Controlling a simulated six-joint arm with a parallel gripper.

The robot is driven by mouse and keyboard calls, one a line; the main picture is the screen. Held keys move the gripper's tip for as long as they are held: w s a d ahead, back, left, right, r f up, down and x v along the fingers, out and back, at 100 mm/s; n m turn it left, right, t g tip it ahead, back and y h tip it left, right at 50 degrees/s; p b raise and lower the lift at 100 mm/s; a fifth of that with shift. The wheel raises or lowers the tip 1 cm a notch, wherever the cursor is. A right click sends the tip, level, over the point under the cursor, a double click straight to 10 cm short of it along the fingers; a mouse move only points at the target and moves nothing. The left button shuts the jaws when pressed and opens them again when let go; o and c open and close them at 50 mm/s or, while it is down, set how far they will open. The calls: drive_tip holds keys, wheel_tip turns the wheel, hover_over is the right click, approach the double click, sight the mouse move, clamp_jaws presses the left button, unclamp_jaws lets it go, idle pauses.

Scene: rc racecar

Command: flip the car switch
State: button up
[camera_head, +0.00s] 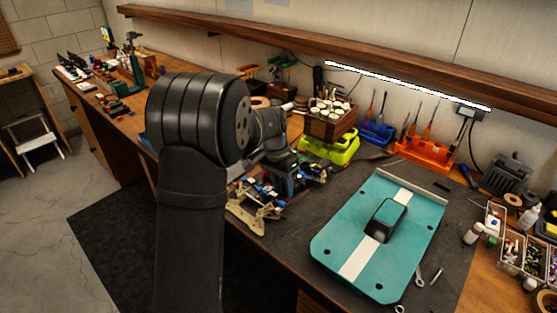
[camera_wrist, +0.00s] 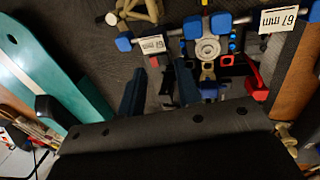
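The RC car chassis (camera_head: 262,212) lies on the dark mat just beyond my arm, with tan, blue, black and red parts. In the wrist view the chassis (camera_wrist: 207,48) fills the upper right, with blue dampers, a round grey plate and white "67 mm" tags. A small red part (camera_wrist: 254,78) sits at its right side; I cannot tell whether it is the switch. My gripper (camera_wrist: 160,88) points down at the chassis, its two dark blue fingers apart with nothing seen between them. In the head view the fingertips are hard to tell from the chassis.
The teal car body shell (camera_head: 408,213) with a white stripe lies on the mat to the right. Wrenches (camera_head: 420,276) lie beside it. A yellow-green stand (camera_head: 330,148), a wooden bottle box (camera_head: 332,122) and an orange tool rack (camera_head: 425,155) stand behind. Parts bins are at far right.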

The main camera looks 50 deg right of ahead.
drive_tip(key=v, duration=1.5)
drive_tip(key=shift+r, duration=0.3)
drive_tip(key=shift+f, duration=0.1)
drive_tip(key=x, duration=1.7)
